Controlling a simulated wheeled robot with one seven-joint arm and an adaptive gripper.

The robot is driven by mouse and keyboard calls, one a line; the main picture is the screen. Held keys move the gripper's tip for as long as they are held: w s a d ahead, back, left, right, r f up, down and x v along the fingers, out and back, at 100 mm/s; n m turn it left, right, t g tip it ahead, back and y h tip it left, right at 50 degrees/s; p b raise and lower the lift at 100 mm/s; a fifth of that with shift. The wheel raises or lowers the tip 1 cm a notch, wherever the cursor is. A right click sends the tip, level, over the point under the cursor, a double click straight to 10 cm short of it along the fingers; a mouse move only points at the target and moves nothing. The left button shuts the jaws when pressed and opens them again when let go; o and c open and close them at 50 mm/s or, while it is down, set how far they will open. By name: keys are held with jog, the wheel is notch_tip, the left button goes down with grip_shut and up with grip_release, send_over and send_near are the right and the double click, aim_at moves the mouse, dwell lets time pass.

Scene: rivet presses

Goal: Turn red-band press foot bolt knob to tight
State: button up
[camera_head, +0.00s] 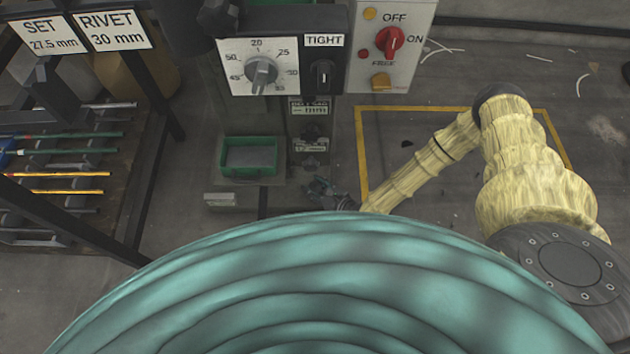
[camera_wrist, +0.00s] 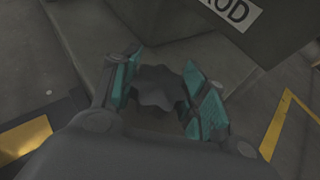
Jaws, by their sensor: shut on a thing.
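In the wrist view a dark grey lobed knob (camera_wrist: 158,88) sits low beside the press base (camera_wrist: 185,18). My gripper (camera_wrist: 160,95) has its two teal-padded fingers on either side of this knob and is shut on it. In the head view my gripper (camera_head: 325,190) is small and low at the foot of the press (camera_head: 285,105), and the knob in it cannot be made out. A black knob (camera_head: 323,76) under a TIGHT label shows higher on the press front. I see no red band in either view.
Beside the press are a dial (camera_head: 261,72), a green tray (camera_head: 249,156) and a red OFF/ON switch (camera_head: 390,41). A rack of coloured rods (camera_head: 65,155) stands at the left. Yellow floor lines (camera_head: 362,150) mark open floor at the right.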

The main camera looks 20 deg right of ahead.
aim_at(313, 171)
jog(key=shift+r+m+t+h+p, duration=0.1)
jog(key=shift+m+t+h+p, duration=0.4)
jog(key=shift+m+h+p, duration=1.3)
jog(key=shift+p, duration=0.55)
jog(key=o, duration=1)
jog(key=shift+o, duration=0.2)
notch_tip(313, 171, up, 10)
jog(key=shift+f, duration=0.1)
